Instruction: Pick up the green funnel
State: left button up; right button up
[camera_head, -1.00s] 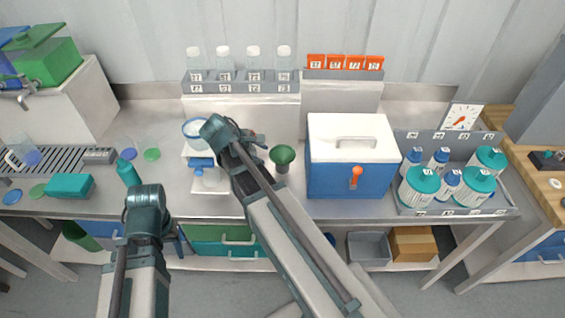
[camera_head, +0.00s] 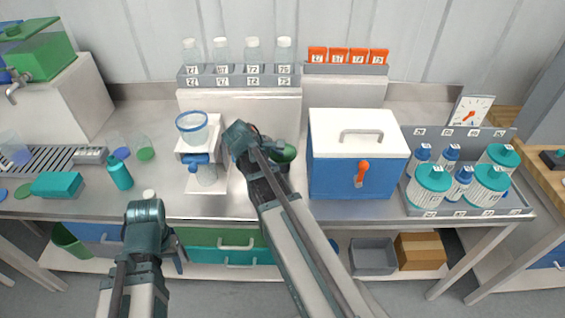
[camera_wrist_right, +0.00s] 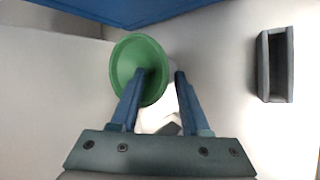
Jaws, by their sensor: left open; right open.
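The green funnel (camera_head: 288,152) stands on the bench just left of the blue cooler box, partly hidden by my right arm in the head view. In the right wrist view, its round green mouth (camera_wrist_right: 122,62) faces the camera. My right gripper (camera_wrist_right: 160,74) is open, with its blue fingers at the funnel. The left finger overlaps the funnel's mouth, and the right finger is just beyond its right rim. I cannot tell whether either finger touches it. My left gripper (camera_head: 178,262) is open and empty, low in front of the bench.
The blue cooler box (camera_head: 337,178) with a white lid stands close right of the funnel. A white stand (camera_head: 189,148) with a blue-rimmed vessel is to the left. A bottle rack (camera_head: 240,82) is behind. A grey tray (camera_head: 410,208) of teal-lidded bottles is at the right.

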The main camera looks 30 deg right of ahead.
jog(key=shift+f, duration=0.1)
jog(key=shift+c, duration=0.2)
grip_shut()
dwell(0.4)
notch_tip(320, 180, up, 10)
jog(key=p, duration=1)
